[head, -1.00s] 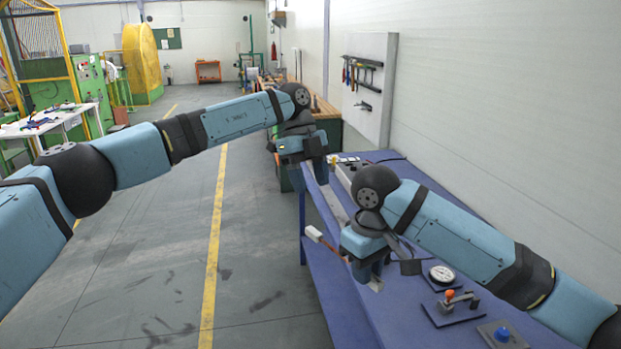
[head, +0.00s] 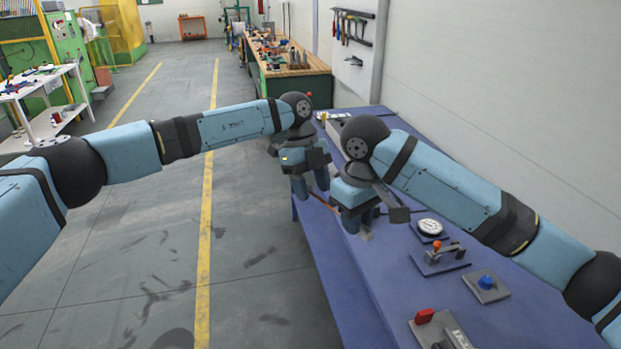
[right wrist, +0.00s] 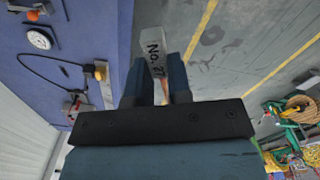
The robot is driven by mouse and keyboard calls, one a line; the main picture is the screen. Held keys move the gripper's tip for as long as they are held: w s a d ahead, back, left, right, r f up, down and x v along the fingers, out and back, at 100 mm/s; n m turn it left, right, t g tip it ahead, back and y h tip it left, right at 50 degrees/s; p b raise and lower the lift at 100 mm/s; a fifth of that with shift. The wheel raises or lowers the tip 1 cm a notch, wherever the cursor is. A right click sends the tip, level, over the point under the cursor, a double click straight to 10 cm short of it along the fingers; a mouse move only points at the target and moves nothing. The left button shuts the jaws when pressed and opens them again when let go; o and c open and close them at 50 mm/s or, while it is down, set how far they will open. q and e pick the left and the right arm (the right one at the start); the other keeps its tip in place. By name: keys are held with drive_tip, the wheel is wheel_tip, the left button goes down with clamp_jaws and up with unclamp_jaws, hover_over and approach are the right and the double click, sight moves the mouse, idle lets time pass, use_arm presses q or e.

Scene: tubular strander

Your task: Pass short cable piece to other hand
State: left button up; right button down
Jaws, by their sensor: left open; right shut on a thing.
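The short cable piece (head: 324,203) shows as a thin reddish-brown length between my two grippers in the head view. My right gripper (head: 359,224) is shut on it above the blue table (head: 345,290). In the right wrist view its white tag (right wrist: 153,48), marked "No. 27" as far as I can read, sticks out beyond the fingers (right wrist: 164,85). A bit of copper colour shows between them. My left gripper (head: 310,187) is open, fingers down, close to the cable's far end.
A dial gauge (head: 430,227), an orange-knobbed fixture (head: 440,255), a blue-knobbed block (head: 486,284) and a red-switched device (head: 440,328) lie on the table's right part. A wooden bench (head: 290,62) stands behind. Open floor (head: 250,270) lies left of the table.

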use_arm(q)
drive_tip(key=shift+c, duration=0.5)
clamp_jaws()
use_arm(e)
drive_tip(key=c, duration=1)
unclamp_jaws()
